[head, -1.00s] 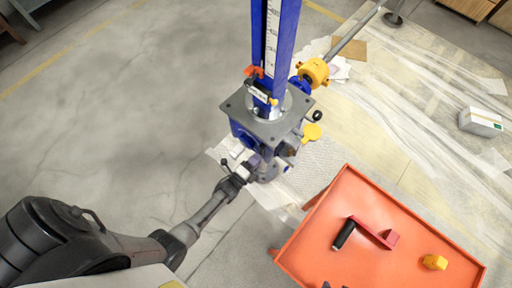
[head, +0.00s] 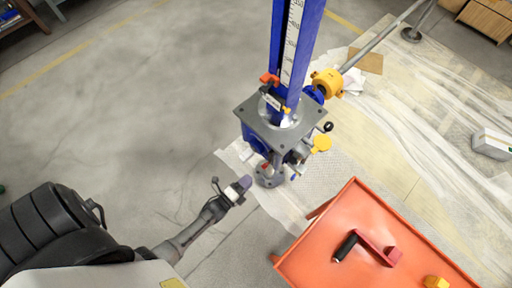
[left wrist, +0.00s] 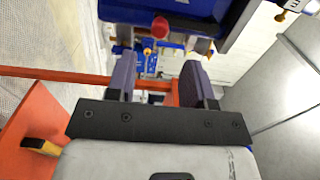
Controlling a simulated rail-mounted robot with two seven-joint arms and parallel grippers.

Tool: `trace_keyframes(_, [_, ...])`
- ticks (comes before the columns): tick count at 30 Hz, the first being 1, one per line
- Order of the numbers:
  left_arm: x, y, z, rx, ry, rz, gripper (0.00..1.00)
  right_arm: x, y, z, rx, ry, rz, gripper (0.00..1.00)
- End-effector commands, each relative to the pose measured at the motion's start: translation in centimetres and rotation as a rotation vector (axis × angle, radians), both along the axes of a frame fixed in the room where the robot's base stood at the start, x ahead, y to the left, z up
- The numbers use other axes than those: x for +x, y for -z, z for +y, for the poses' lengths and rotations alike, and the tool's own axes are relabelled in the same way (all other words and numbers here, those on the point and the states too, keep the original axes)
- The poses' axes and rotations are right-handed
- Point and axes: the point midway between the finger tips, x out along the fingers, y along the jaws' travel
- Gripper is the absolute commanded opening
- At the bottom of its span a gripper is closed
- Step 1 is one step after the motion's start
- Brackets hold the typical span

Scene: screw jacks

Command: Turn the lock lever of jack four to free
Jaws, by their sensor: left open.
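The screw jack has a blue column (head: 290,62) with a white scale, a grey top plate (head: 281,124) and a blue housing (head: 255,141) below. A small red part (head: 265,166) shows low on its front side. In the left wrist view a red round knob (left wrist: 160,27) lies beyond the fingers, under the blue housing (left wrist: 190,8). I cannot tell for sure which part is the lock lever, nor read a jack number. My left gripper (head: 245,183) is open and empty, apart from the jack at its lower left; its fingers also show in the left wrist view (left wrist: 158,72).
An orange cart (head: 350,215) stands at the lower right, bearing a crank with a black grip (head: 345,247) and a yellow block (head: 436,282). A yellow coupling (head: 327,83) with a shaft is behind the jack. A white box (head: 491,143) lies far right.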

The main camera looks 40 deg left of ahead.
Motion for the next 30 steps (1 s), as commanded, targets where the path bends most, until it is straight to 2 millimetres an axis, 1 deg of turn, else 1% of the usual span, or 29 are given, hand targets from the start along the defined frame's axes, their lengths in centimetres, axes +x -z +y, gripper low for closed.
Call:
trace_keyframes(1, [-0.9,0.0,0.1,0.000,-0.001,0.002,0.48,0.0,-0.1,0.0,0.000,0.000,0.000,0.62])
trace_keyframes(3, [-1.9,0.0,0.1,0.000,0.000,0.002,0.48,0.0,-0.2,0.0,0.000,0.000,0.000,0.62])
trace_keyframes(9, [-3.7,0.0,0.3,0.000,-0.001,0.001,0.48,0.0,-0.3,-0.1,-0.002,-0.002,0.000,0.62])
trace_keyframes(15, [-4.3,0.0,0.4,0.000,-0.001,-0.001,0.48,0.0,-0.3,-0.2,-0.008,-0.005,0.000,0.62])
trace_keyframes(30, [-4.3,0.0,0.4,0.000,0.000,0.000,0.48,0.0,-0.3,-0.2,-0.008,-0.006,0.000,0.62])
